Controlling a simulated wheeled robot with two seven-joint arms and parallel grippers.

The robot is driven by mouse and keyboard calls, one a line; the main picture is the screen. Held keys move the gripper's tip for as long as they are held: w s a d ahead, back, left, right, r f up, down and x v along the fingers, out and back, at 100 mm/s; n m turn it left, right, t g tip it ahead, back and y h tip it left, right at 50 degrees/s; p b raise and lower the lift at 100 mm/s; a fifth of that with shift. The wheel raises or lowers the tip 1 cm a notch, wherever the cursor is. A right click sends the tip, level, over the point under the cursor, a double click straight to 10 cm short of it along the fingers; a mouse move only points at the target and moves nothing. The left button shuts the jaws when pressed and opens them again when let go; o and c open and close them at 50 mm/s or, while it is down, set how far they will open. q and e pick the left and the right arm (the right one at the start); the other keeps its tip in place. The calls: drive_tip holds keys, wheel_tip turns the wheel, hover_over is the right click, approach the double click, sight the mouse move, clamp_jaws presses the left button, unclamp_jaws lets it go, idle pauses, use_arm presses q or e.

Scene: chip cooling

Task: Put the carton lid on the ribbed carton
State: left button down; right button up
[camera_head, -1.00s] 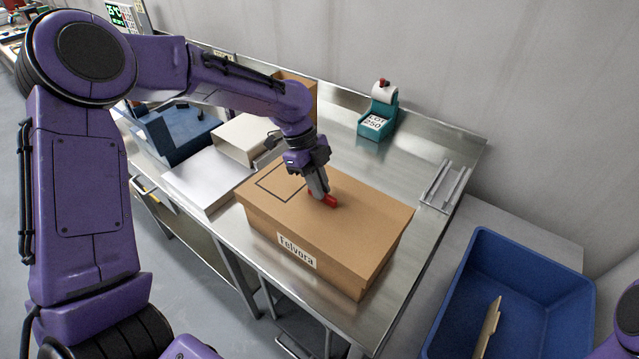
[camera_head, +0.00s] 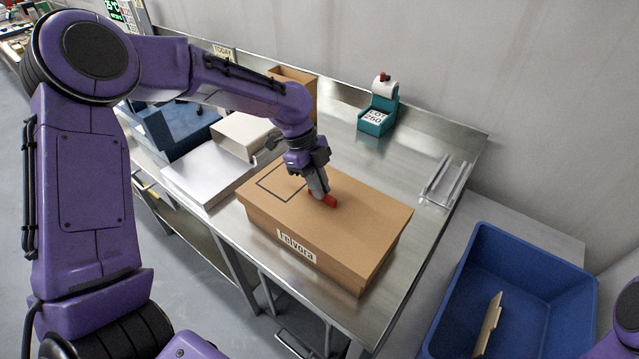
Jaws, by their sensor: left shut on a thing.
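The brown carton lid (camera_head: 362,208) has a black square outline and a red grip tab (camera_head: 329,201) on top. No ribs show clearly on the carton. My left gripper (camera_head: 322,198) points down and is shut on the red tab. My right gripper is out of the picture.
A teal label dispenser (camera_head: 378,113) stands at the back of the steel table (camera_head: 420,150). A metal rack (camera_head: 445,183) lies at its right end. White boxes (camera_head: 207,174) and a blue bin (camera_head: 172,133) are left. A large blue crate (camera_head: 535,270) holds a brown flat piece.

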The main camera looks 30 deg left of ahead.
use_arm(q)
drive_tip(key=shift+f+b, duration=0.35)
drive_tip(key=shift+f, duration=0.45)
drive_tip(key=c, duration=1.1)
unclamp_jaws()
drive_tip(key=b+v, duration=0.1)
drive_tip(key=v, duration=0.9)
drive_tip(key=shift+r, duration=0.25)
